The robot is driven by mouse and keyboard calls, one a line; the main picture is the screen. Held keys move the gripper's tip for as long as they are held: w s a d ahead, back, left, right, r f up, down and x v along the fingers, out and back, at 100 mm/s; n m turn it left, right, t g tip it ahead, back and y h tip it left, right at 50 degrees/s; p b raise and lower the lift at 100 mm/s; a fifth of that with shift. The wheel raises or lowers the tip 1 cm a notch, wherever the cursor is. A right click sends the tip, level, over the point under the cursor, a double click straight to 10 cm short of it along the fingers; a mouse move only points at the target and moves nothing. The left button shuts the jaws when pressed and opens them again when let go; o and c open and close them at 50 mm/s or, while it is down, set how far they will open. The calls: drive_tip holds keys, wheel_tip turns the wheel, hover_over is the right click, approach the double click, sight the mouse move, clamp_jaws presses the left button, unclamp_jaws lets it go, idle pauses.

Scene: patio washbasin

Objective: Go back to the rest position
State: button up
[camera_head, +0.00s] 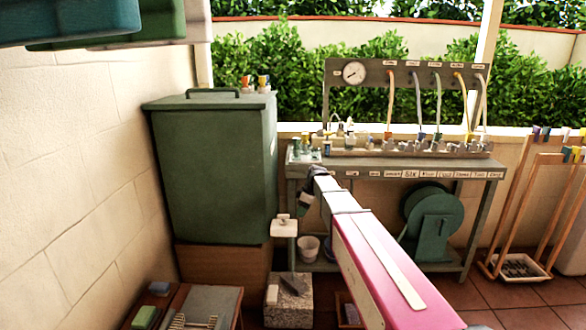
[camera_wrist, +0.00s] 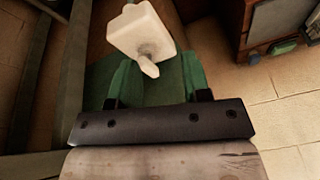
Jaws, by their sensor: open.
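My arm reaches forward from the lower right in the head view, with its pink link in front. My gripper (camera_head: 306,203) is at its far end, low by the left end of the grey workbench (camera_head: 345,160). In the wrist view my gripper (camera_wrist: 157,75) has two green fingers spread apart. A white block-like object (camera_wrist: 140,32) with a small rounded spout or knob shows just beyond and between the fingers. It also shows in the head view (camera_head: 284,228), left of my gripper. I cannot tell whether a finger touches it.
A tall green bin (camera_head: 215,165) stands left of my gripper. A stone block (camera_head: 290,305) is on the floor below. A wooden rack (camera_head: 530,205) stands at right.

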drive_tip(key=s+d+f+m+h, duration=0.1)
drive_tip(key=s+d+f+m, duration=0.2)
drive_tip(key=s, duration=0.6)
drive_tip(key=s+d+f+m+h, duration=0.1)
drive_tip(key=s+d+f+m, duration=0.3)
drive_tip(key=s, duration=0.6)
drive_tip(key=s+d+f+m+h, duration=0.1)
drive_tip(key=s+d+f+m, duration=0.2)
drive_tip(key=s+d+m, duration=0.4)
drive_tip(key=shift+s+d+f+h, duration=0.2)
drive_tip(key=shift+s+d+h, duration=0.15)
drive_tip(key=shift+s, duration=0.9)
